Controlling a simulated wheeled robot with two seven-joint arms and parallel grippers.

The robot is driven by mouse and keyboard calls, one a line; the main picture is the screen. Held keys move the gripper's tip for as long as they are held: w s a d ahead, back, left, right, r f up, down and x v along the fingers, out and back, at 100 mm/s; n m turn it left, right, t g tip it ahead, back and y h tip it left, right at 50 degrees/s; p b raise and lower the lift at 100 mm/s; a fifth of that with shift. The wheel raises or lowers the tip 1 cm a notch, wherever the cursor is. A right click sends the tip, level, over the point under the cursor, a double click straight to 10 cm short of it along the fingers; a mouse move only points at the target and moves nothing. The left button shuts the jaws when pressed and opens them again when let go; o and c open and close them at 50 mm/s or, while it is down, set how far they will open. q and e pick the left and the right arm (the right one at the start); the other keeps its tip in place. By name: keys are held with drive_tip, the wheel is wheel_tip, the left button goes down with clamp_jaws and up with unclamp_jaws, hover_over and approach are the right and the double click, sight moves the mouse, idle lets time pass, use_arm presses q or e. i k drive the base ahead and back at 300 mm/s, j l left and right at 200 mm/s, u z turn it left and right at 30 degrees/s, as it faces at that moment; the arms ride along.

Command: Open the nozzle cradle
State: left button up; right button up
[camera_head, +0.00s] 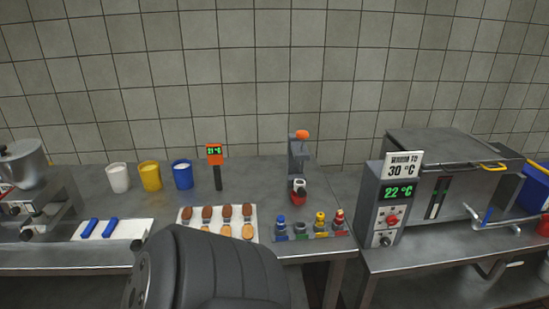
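A grey stand with an orange top (301,145) stands upright on the steel counter, right of centre. A small red and black holder (298,192) sits low on its front. In front of it, several small nozzle-like pieces with blue, grey, yellow and red parts stand in a row on a colour-marked strip (311,236) at the counter's front edge. I cannot tell which of these is the nozzle cradle, or whether the holder is open or shut. Neither gripper is in view. A large dark rounded part, apparently mine, fills the bottom centre without showing fingers.
A white tray (252,239) holds brown and tan pieces. A grey machine (440,180) stands right. Counter behind the tray is bare.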

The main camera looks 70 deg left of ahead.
sight(300, 186)
drive_tip(key=u, duration=1.9)
